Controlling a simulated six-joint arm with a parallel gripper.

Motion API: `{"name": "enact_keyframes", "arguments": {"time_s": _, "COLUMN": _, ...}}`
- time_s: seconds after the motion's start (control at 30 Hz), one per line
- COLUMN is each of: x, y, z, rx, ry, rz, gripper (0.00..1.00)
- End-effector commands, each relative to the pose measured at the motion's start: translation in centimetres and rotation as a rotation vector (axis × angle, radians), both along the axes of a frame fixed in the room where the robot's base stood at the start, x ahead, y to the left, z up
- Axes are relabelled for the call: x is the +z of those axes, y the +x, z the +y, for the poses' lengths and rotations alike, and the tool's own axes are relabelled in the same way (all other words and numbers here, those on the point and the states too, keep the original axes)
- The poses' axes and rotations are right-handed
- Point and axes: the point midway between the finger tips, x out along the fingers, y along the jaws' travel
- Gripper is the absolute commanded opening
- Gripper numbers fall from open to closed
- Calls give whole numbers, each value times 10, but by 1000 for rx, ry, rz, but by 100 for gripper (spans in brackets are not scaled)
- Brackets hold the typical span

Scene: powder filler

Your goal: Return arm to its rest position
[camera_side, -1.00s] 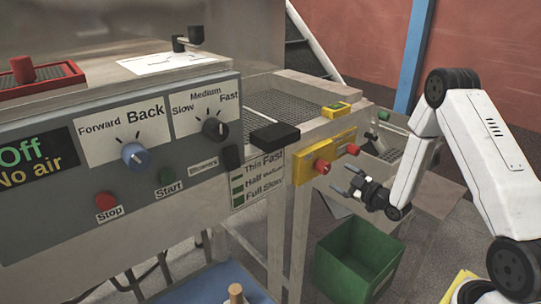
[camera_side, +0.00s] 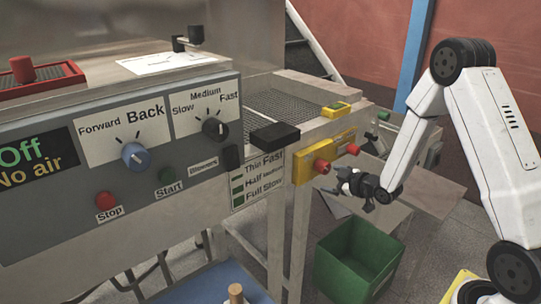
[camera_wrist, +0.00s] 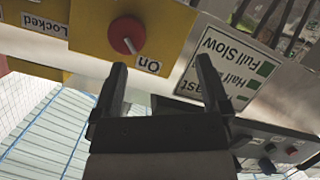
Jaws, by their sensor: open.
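My gripper (camera_side: 340,182) is open and empty in the side view, at the right end of the machine, near the yellow switch box. In the wrist view my gripper (camera_wrist: 162,82) has its two dark fingers spread apart. A red knob (camera_wrist: 127,35) on the yellow plate (camera_wrist: 90,38) shows just past the fingertips, with an "On" label beside it. In the side view the red knobs (camera_side: 322,167) on the yellow box (camera_side: 306,172) are just above and left of the fingers. I cannot tell whether a finger touches the box.
The grey control panel (camera_side: 60,190) with knobs and buttons fills the left. A green bin (camera_side: 345,265) stands on the floor below my gripper. A metal table leg (camera_side: 297,245) is left of the bin. A blue post (camera_side: 413,60) stands behind. Open space lies between machine and arm.

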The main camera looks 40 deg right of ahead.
Motion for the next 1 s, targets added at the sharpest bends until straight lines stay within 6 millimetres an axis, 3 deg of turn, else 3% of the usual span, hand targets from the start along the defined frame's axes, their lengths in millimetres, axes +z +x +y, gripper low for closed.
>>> {"name": "enact_keyframes", "arguments": {"time_s": 0.27, "x": 12, "y": -16, "z": 35, "rx": -71, "ry": 84, "rz": 233, "gripper": 96}}
{"name": "enact_keyframes", "arguments": {"time_s": 0.47, "x": 18, "y": -40, "z": 61, "rx": -136, "ry": 153, "rz": 402, "gripper": 96}}
{"name": "enact_keyframes", "arguments": {"time_s": 1.0, "x": 37, "y": -146, "z": 134, "rx": -317, "ry": 337, "rz": 848, "gripper": 96}}
